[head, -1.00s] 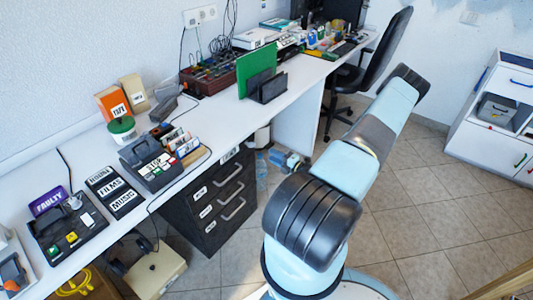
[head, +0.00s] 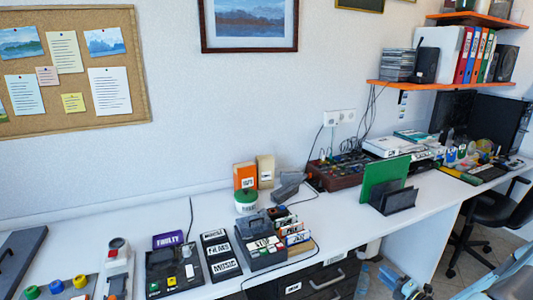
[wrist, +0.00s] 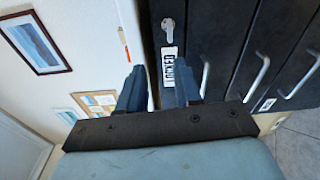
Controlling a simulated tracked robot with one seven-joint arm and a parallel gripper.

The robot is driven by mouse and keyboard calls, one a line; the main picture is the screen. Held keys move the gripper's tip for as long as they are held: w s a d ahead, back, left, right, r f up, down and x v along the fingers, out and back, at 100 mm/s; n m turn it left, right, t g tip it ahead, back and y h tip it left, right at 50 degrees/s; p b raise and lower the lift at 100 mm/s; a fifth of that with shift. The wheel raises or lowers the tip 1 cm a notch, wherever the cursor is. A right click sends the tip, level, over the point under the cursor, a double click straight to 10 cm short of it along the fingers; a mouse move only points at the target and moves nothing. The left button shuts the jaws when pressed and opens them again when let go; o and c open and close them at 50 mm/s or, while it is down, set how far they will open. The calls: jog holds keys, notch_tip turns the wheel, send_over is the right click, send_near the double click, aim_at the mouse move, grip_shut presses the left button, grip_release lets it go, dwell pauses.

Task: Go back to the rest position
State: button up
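My gripper (wrist: 159,85) shows in the wrist view with its two dark fingers apart and nothing between them, so it is open and empty. Its fingers point toward a black drawer cabinet (wrist: 228,60) with a keyhole, metal handles and a label reading LOCKED (wrist: 168,66). How far the fingers are from the cabinet front is hard to tell.
A long white desk (head: 345,222) runs along the wall. Orange shelves (head: 425,87) hang at upper right. Some floor shows at right.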

jog(key=s+a+r+n+g+y, duration=0.1)
jog(key=s+a+r+n+g, duration=0.1)
jog(key=a+r+n+g, duration=0.95)
jog(key=s+a+r+n+g+y, duration=0.1)
jog(key=a+r+n+g, duration=0.4)
jog(key=r+n, duration=1.15)
jog(key=s+a+r+n+t+h, duration=0.3)
jog(key=s+r+n+h, duration=0.1)
jog(key=s+r+n, duration=0.5)
jog(key=s+a+r+n+t+h, duration=0.3)
jog(key=s+a+r+n+h, duration=0.1)
jog(key=s+r+n, duration=0.6)
jog(key=shift+s+a+r+n+h, duration=0.3)
jog(key=shift+r+h, duration=0.5)
jog(key=shift+r, duration=1.05)
jog(key=shift+w+d, duration=0.1)
